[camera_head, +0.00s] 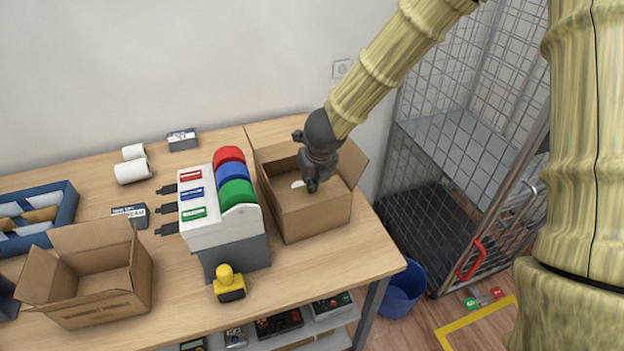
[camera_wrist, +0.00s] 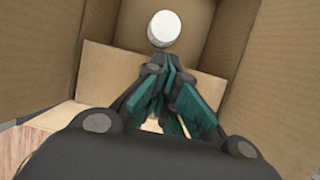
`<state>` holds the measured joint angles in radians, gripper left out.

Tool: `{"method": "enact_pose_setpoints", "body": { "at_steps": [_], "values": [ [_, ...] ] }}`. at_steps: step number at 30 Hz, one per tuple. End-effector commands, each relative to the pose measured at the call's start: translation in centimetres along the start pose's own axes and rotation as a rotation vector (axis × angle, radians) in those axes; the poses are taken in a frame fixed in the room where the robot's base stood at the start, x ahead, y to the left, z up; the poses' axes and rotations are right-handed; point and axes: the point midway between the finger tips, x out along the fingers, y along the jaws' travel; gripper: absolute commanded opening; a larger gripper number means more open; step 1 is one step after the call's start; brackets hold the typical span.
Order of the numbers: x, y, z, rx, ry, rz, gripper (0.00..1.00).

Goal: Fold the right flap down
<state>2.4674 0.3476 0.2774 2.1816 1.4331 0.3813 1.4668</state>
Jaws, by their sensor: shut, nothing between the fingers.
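An open cardboard box (camera_head: 312,218) stands at the right end of the table. Its right flap (camera_head: 353,165) stands up at the far right corner, partly behind my arm. Another flap (camera_head: 275,152) stands up at its back left. My gripper (camera_head: 312,186) points down into the box opening, left of the right flap and apart from it. In the wrist view, my gripper (camera_wrist: 170,68) has its teal fingers together with nothing between them. A white round item (camera_wrist: 164,28) lies inside the box beyond the fingertips, among cardboard walls (camera_wrist: 275,85).
A white tape dispenser (camera_head: 220,215) with red, blue and green rolls stands just left of the box. A wire cage trolley (camera_head: 450,170) stands right of the table.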

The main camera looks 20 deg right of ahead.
Motion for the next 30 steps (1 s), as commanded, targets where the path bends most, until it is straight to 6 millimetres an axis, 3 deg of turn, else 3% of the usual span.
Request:
{"method": "enact_pose_setpoints", "body": {
  "at_steps": [16,30],
  "values": [
    [-1.8,0.0,0.6,0.0,0.001,0.0,0.0],
    [-6.3,0.0,2.5,0.001,-0.001,0.001,0.0]
  ]
}}
